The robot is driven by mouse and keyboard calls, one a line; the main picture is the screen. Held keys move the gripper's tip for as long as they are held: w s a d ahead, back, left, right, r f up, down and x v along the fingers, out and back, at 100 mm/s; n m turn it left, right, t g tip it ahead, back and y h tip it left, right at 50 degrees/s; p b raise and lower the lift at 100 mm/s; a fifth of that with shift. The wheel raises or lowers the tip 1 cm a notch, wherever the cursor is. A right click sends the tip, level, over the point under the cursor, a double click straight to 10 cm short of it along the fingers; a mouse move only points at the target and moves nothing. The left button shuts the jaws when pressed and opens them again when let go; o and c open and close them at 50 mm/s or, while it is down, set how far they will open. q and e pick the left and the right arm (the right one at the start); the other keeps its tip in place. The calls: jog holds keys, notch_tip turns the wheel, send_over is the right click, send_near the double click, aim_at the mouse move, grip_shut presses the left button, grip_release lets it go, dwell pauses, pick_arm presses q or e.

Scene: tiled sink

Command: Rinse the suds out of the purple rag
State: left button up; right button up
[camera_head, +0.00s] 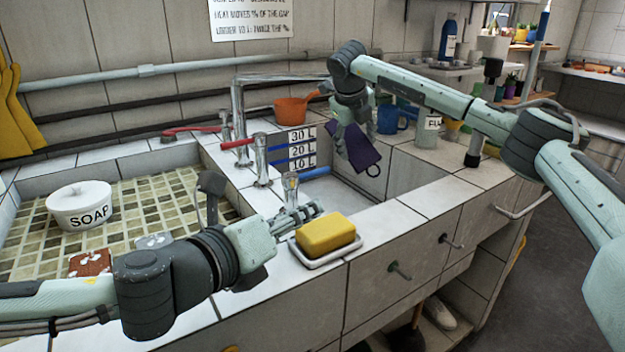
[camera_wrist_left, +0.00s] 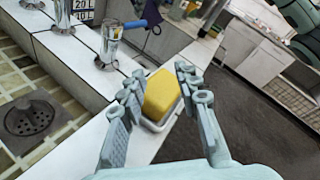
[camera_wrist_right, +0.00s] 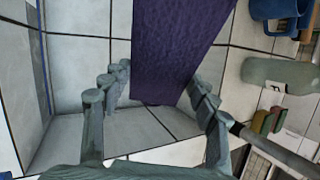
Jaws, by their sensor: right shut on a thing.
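The purple rag (camera_head: 362,150) hangs over the sink basin (camera_head: 408,172), with a dark ring at its lower corner. My right gripper (camera_head: 347,122) is shut on the rag and holds it above the basin. In the right wrist view the rag (camera_wrist_right: 175,45) lies between the fingertips. I cannot make out suds on it. The metal faucet (camera_head: 238,105) stands at the back, its spout reaching toward the right gripper; no water stream shows. My left gripper (camera_head: 312,212) is at the front rim, beside a yellow sponge (camera_head: 325,233). In the left wrist view its fingers are open, the sponge (camera_wrist_left: 161,92) beyond them.
Red-handled taps (camera_head: 238,143) and a blue-handled tap (camera_head: 314,173) stand along the basin's left side. A soap pot (camera_head: 82,205) sits on the tiled drainboard. An orange pan (camera_head: 291,110), blue mug (camera_head: 388,119) and bottle (camera_head: 428,130) stand behind the basin.

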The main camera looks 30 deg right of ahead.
aim_at(315, 174)
pick_arm(q)
jog(key=m, duration=0.2)
jog(key=d+m, duration=0.1)
jog(key=m, duration=0.1)
jog(key=w+m+t, duration=0.1)
jog(key=m, duration=0.1)
jog(key=shift+w+d+f+y, duration=0.1)
jog(key=shift+d+y, duration=0.05)
jog(key=shift+y, duration=0.25)
jog(key=m, duration=0.3)
jog(key=shift+w+d+t, duration=0.2)
jog(key=shift+w+t, duration=0.1)
jog(key=shift+w, duration=0.05)
jog(key=m, duration=0.3)
jog(key=w+m+t, duration=0.1)
jog(key=m, duration=0.1)
jog(key=shift+d+r+y, duration=0.2)
jog(key=shift+r+y, duration=0.05)
jog(key=shift+y, duration=0.15)
jog(key=m, duration=0.3)
jog(key=w+m+t, duration=0.1)
jog(key=m, duration=0.1)
jog(key=shift+w+d+m+t+y, duration=0.1)
jog(key=shift+m+t+y, duration=0.2)
jog(key=shift+m, duration=0.1)
jog(key=shift+w+d, duration=0.1)
jog(key=shift+w, duration=0.05)
jog(key=x, duration=1.1)
jog(key=shift+w+d, duration=0.2)
grip_shut()
